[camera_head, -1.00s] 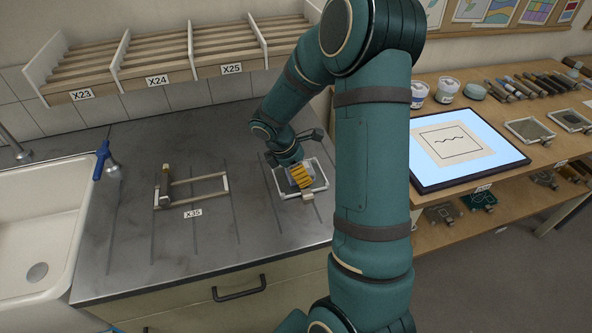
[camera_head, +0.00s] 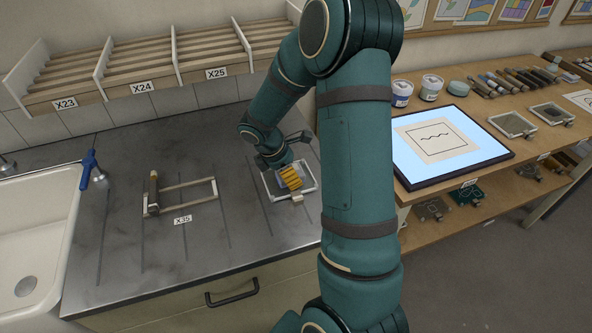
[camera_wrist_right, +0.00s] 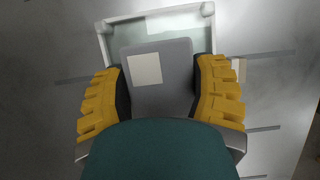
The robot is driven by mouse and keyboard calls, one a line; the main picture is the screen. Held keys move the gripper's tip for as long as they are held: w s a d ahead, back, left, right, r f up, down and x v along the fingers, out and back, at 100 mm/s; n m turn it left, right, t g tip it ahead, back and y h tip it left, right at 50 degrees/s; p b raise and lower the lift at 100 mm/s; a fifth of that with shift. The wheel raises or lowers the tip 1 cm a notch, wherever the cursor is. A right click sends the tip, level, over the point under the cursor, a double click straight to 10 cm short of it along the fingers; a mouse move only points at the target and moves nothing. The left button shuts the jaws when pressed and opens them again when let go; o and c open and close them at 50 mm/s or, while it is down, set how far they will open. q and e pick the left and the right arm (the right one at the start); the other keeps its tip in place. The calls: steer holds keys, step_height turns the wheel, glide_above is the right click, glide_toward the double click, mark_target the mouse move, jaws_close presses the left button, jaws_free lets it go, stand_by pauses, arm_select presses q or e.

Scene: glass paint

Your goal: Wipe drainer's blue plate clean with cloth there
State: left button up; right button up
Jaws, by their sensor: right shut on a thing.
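My right gripper (camera_head: 290,180) points down over a white-rimmed frame (camera_head: 265,190) on the grey worktop. In the right wrist view its yellow fingers are shut on a flat grey pad (camera_wrist_right: 178,98) with a pale square on it; I take this to be the cloth. The pad covers much of the frame (camera_wrist_right: 103,38), which also shows there. A pale greenish plate (camera_wrist_right: 160,28) shows inside the frame beyond the pad; no clear blue shows. I cannot tell whether the pad touches the plate. My left gripper is not in view.
A wooden rack (camera_head: 190,184) labelled X35, with a dark upright-looking piece at its left end, lies on the worktop. A white sink (camera_head: 60,225) is at the left. Slotted shelves (camera_head: 140,65) hang behind. A lit panel (camera_head: 450,148) and jars stand on the right-hand shelf.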

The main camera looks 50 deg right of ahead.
mark_target(277, 174)
steer(key=shift+w+a, duration=0.45)
steer(key=shift+a, duration=0.25)
steer(key=shift+w+a, duration=0.45)
steer(key=shift+a, duration=0.25)
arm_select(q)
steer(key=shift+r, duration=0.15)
arm_select(e)
steer(key=shift+s+d, duration=0.4)
steer(key=shift+d, duration=0.2)
steer(key=shift+s+d, duration=0.4)
steer(key=shift+d, duration=0.2)
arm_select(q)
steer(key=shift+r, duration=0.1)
arm_select(e)
step_height(277, 174, up, 5)
steer(key=p, duration=0.4)
steer(key=shift+p, duration=0.35)
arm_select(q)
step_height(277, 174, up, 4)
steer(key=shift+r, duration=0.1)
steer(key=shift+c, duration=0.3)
